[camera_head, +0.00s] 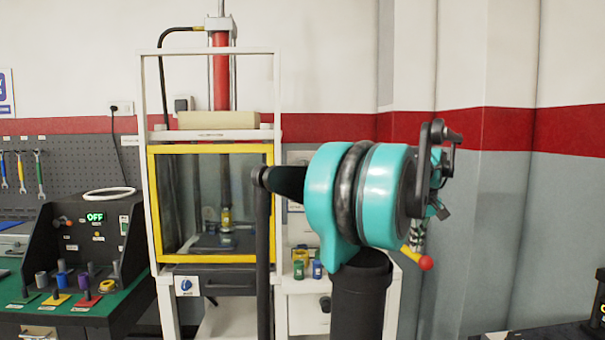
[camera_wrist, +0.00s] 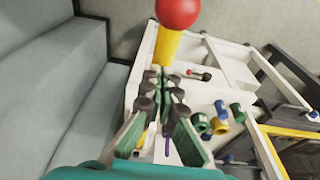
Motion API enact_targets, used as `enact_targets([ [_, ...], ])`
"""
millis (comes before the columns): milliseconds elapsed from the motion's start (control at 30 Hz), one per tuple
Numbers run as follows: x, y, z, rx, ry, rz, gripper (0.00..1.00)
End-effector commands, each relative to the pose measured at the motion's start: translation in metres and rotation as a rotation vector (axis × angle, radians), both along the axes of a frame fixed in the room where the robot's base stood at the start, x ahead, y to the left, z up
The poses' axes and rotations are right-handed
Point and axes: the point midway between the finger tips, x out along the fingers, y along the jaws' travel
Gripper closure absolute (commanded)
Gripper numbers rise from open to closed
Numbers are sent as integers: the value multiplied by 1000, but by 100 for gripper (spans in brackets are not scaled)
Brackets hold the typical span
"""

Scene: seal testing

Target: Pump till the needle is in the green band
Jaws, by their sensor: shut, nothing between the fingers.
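The pump lever has a red ball knob (camera_head: 426,263) on a yellow grip (camera_head: 408,252), standing out at the right of the white cabinet. In the wrist view the red knob (camera_wrist: 179,12) is at the top edge, with the yellow grip (camera_wrist: 166,47) running down towards my fingertips. My gripper (camera_wrist: 165,88) is shut and empty, just short of the grip; I cannot tell whether it touches it. In the head view my gripper is mostly hidden behind my teal arm. No gauge needle or green band can be made out in either view.
A press with a yellow-framed window (camera_head: 210,148) and a red cylinder (camera_head: 221,75) stands left of my arm. Small green and blue cylinders (camera_head: 318,269) stand on the white cabinet (camera_head: 299,305). A control console (camera_head: 85,240) reads OFF at the left. A grey wall lies right.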

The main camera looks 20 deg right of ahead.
Motion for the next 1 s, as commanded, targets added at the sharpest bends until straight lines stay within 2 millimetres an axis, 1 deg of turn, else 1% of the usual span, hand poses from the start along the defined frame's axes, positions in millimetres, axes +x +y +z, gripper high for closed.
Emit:
enact_targets([
  [100, 0, 0, -10, 0, 0, 0, 100],
  [1000, -4, 1, -84, 0, 0, 0, 100],
])
